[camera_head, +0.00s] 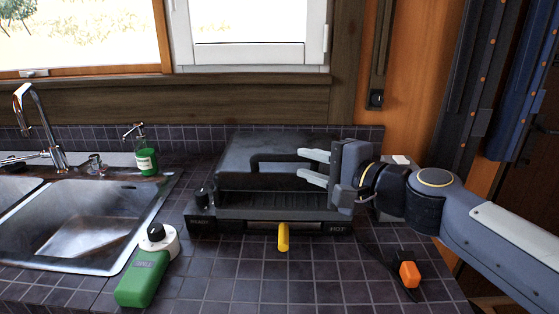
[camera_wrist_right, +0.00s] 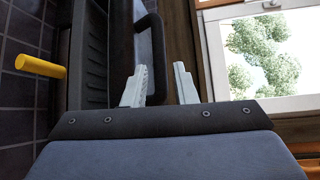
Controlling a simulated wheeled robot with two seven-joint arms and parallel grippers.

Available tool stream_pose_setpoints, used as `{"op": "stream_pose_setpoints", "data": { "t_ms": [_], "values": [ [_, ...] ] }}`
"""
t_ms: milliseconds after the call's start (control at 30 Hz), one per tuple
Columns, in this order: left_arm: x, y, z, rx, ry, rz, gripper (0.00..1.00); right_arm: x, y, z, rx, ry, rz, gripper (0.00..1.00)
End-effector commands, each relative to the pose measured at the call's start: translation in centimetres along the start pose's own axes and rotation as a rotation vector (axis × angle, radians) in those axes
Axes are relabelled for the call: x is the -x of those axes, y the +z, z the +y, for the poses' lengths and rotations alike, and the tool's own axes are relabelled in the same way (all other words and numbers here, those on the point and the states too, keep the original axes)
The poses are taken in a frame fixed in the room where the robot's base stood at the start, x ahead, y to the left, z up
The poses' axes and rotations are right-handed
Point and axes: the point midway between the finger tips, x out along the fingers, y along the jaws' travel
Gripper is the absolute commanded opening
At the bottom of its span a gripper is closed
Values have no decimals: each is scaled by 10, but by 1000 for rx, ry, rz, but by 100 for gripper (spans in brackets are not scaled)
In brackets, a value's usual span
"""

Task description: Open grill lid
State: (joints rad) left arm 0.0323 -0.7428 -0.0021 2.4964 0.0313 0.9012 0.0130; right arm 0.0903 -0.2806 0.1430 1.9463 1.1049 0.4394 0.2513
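The dark grill (camera_head: 205,215) stands on the tiled counter, with a yellow knob or lever (camera_head: 283,237) at its front. Its lid (camera_head: 250,148) has a dark bar handle (camera_head: 265,158). A ribbed strip shows between lid and front edge; I cannot tell whether the lid is slightly raised. My right gripper (camera_head: 314,166) comes from the right, its two pale fingers apart over the lid near the handle's right end. My left gripper is not in view.
A sink (camera_head: 75,220) with a tap (camera_head: 35,110) is at the left. An orange item (camera_head: 409,274) with a cord is front right. The front middle counter is clear.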

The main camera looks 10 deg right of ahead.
Motion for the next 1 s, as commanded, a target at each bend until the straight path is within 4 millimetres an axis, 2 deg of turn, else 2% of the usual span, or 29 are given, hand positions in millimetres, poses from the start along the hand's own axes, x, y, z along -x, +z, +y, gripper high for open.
{"op": "stream_pose_setpoints", "data": {
  "t_ms": [200, 400, 767, 967, 1000],
  "values": [
    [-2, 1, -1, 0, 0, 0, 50, -37, 1, 2, 1, 5, -5, 25],
    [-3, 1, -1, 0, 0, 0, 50, -60, 1, 1, 4, 4, -3, 25],
    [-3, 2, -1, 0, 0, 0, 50, -67, 1, 1, 4, 3, -3, 25],
    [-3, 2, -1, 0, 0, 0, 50, -67, 1, 1, 4, 3, -2, 0],
    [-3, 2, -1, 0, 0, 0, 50, -67, 1, 1, 4, 3, -2, 0]
  ]
}}
